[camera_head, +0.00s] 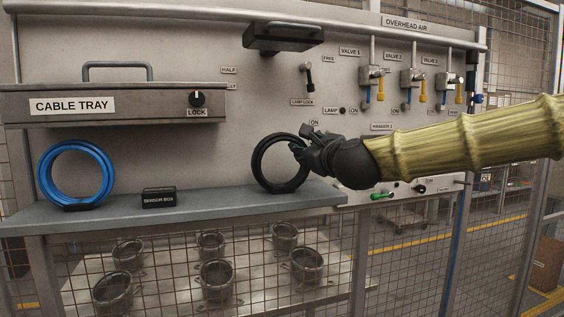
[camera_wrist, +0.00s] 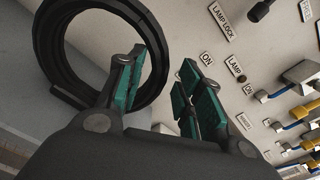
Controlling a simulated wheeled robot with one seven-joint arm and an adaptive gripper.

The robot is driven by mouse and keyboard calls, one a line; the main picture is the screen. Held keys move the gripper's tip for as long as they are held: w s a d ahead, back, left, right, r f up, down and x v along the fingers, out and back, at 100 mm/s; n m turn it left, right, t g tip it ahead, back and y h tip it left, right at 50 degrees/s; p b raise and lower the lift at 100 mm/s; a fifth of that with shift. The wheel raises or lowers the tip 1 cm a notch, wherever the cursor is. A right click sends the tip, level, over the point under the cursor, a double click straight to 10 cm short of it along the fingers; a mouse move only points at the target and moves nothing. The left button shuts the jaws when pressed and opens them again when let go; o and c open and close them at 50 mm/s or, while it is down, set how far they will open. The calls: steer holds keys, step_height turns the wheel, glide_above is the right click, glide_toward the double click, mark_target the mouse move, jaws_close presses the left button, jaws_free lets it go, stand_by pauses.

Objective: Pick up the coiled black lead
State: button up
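The coiled black lead (camera_head: 257,160) stands upright as a ring on the grey shelf, toward its right end. It also shows at the upper left of the wrist view (camera_wrist: 52,50). My gripper (camera_head: 299,146) is at the ring's right side, coming in from the right. In the wrist view my gripper (camera_wrist: 160,88) has its teal-padded fingers apart. One finger overlaps the ring's opening and the other is outside its right rim, so the rim appears between them. I cannot tell whether either pad touches it.
A blue coil (camera_head: 48,180) and a small black box (camera_head: 159,198) are on the grey shelf (camera_head: 225,204). The closed cable tray (camera_head: 150,107) overhangs at left. A dark handled box (camera_head: 283,40) is above the lead. Valves (camera_head: 412,78) and a lamp-lock lever (camera_head: 309,76) are on the panel.

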steer(key=shift+f+p+x, duration=0.15)
steer(key=shift+p+x, duration=0.3)
steer(key=shift+x, duration=0.55)
steer(key=shift+f+p+x, duration=0.1)
steer(key=shift+p+x, duration=0.35)
steer(key=shift+x, duration=0.5)
steer(key=shift+a, duration=0.1)
jaws_close()
